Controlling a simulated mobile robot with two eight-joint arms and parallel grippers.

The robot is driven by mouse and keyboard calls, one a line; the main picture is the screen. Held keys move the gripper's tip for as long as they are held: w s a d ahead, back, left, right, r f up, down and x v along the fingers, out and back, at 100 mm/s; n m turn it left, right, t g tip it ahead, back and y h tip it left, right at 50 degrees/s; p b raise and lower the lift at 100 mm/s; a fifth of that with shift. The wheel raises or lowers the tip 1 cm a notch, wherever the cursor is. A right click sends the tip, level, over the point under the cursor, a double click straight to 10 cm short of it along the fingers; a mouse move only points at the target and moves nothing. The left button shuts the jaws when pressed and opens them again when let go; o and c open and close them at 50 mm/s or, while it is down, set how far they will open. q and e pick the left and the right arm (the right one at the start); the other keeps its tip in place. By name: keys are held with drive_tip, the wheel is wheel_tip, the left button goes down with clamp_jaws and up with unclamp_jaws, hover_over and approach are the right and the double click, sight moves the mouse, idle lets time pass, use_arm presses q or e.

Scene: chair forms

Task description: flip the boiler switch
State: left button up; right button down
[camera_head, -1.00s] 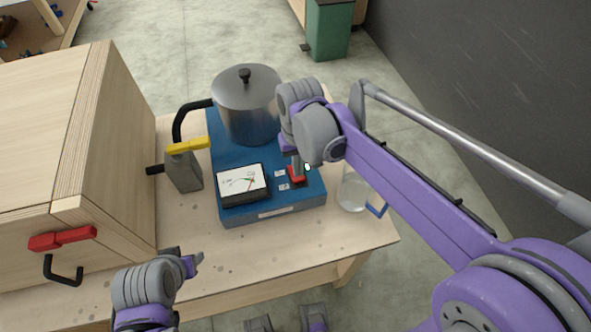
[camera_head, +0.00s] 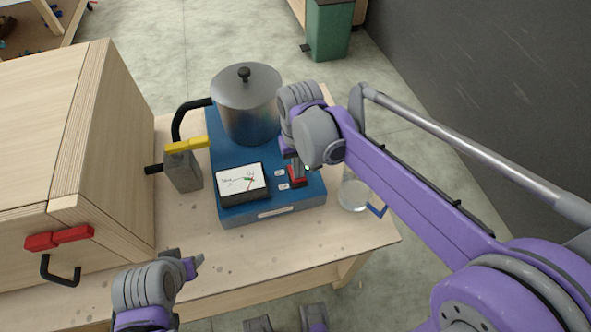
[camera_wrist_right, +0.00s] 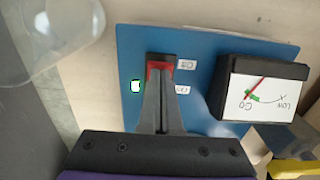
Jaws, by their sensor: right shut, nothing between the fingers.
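The boiler is a blue base (camera_head: 255,215) with a metal pot (camera_head: 248,110) on top. Its red switch (camera_head: 297,178) is at the base's front right; it also shows in the right wrist view (camera_wrist_right: 160,67), partly covered by my fingers. My right gripper (camera_head: 298,163) is shut and empty, its fingertips over the switch, seemingly touching it. A small green-white light (camera_wrist_right: 136,86) glows beside the switch. The gauge (camera_head: 242,183) has a red needle, which crosses the green mark in the wrist view. My left gripper (camera_head: 195,262) is near the table's front edge; its opening is unclear.
A wooden cabinet (camera_head: 115,150) with a red latch (camera_head: 60,238) stands at left. The table front (camera_head: 250,258) is clear.

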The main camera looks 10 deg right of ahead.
use_arm(q)
drive_tip(key=shift+f, duration=0.3)
use_arm(e)
drive_tip(key=shift+f, duration=0.45)
drive_tip(key=shift+r, duration=0.1)
drive_tip(key=shift+r+p, duration=2.05)
drive_tip(key=shift+r, duration=1.45)
use_arm(q)
drive_tip(key=r, duration=0.2)
drive_tip(key=w+r, duration=0.1)
drive_tip(key=r, duration=0.2)
drive_tip(key=shift+w+r, duration=0.2)
drive_tip(key=shift+r, duration=0.05)
